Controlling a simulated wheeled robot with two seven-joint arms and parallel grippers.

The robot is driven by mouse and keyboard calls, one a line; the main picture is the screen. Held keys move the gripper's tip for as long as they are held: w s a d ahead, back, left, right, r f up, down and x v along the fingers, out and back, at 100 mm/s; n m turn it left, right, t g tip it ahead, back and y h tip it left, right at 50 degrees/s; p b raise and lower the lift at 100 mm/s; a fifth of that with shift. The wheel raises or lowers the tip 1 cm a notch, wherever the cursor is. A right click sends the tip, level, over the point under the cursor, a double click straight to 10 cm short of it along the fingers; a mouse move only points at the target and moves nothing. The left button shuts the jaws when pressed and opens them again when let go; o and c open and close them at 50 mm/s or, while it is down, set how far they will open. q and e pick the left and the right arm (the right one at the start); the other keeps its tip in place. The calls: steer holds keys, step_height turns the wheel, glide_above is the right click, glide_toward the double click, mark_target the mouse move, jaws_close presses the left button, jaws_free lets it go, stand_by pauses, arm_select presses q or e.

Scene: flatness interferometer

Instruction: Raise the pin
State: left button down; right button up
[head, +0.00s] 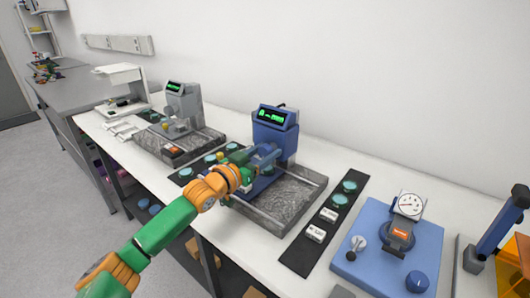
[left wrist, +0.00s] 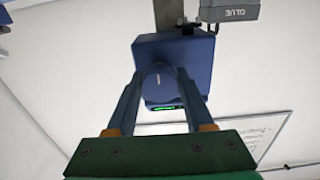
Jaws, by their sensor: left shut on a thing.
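A blue gauge (head: 275,135) with a lit green display stands at the back of a grey granite plate (head: 290,200) in the head view. My left gripper (head: 266,158) is at the front of this gauge, shut on a small part there that I take to be the pin. The pin is hidden by the fingers and too small to make out. In the left wrist view, the fingers (left wrist: 159,80) reach to the blue gauge body (left wrist: 172,52), with a rounded blue part between them. My right gripper is not in view.
A grey gauge (head: 183,103) on a second granite plate stands to the left. A dark mat (head: 296,258) with green discs and white labels lies to the right. Beyond it is a blue base (head: 385,255) with a dial gauge (head: 409,206). A white wall is behind.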

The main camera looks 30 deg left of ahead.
arm_select(q)
steer(key=shift+r, duration=0.15)
steer(key=c, duration=0.6)
jaws_free()
steer(key=shift+c, duration=0.2)
steer(key=o, duration=0.3)
steer(key=shift+s+f, duration=0.25)
steer(key=shift+s, duration=0.1)
steer(key=s, duration=0.1)
steer(key=s+b, duration=0.1)
steer(key=s, duration=0.2)
steer(key=shift+s+a+b, duration=0.25)
steer(key=shift+s+b, duration=0.05)
steer(key=shift+s, duration=0.1)
steer(key=shift+s+r, duration=0.1)
steer(key=shift+s, duration=0.65)
